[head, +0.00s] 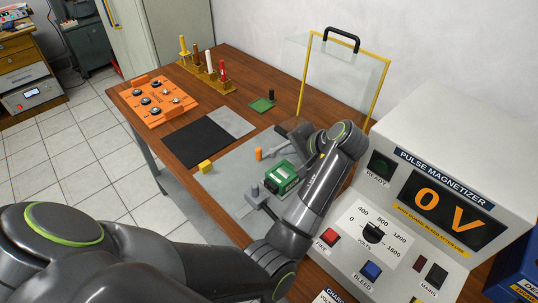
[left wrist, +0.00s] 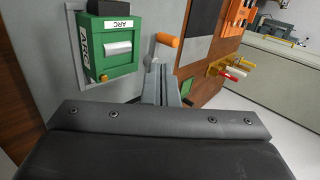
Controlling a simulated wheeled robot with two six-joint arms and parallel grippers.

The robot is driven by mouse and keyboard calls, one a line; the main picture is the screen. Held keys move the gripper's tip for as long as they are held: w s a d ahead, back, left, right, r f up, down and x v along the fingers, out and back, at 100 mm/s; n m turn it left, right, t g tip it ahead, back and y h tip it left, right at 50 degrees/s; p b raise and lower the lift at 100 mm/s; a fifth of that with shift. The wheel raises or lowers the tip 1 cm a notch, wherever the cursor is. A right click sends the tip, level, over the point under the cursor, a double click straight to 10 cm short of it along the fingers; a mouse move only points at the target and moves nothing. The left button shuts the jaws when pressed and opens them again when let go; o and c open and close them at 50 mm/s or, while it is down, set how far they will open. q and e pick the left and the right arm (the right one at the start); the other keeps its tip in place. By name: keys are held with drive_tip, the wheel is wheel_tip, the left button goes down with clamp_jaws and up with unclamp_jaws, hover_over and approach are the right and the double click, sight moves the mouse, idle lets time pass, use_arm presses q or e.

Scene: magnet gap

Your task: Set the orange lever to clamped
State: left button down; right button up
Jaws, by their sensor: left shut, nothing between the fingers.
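The orange lever (head: 259,154) shows as a small orange grip on the grey plate, left of a green box marked ARC (head: 281,178). In the left wrist view the lever's orange grip (left wrist: 168,40) sits at the end of a thin grey rod, beside the green box (left wrist: 122,55). My left gripper (head: 284,132) is just beyond the lever in the head view. In the left wrist view its fingers (left wrist: 162,75) are together and empty, close below the grip; I cannot tell whether they touch it. My right gripper is not in view.
The pulse magnetizer (head: 440,190) reads 0 V and stands close to my left arm on the right. A clear yellow-framed shield (head: 341,75) stands behind. An orange tray (head: 152,101), a black mat (head: 198,143) and a yellow block (head: 205,167) lie left.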

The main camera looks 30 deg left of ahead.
sight(261, 157)
use_arm(q)
drive_tip(key=p+x, duration=0.1)
drive_tip(key=x, duration=0.9)
drive_tip(key=shift+a, duration=0.1)
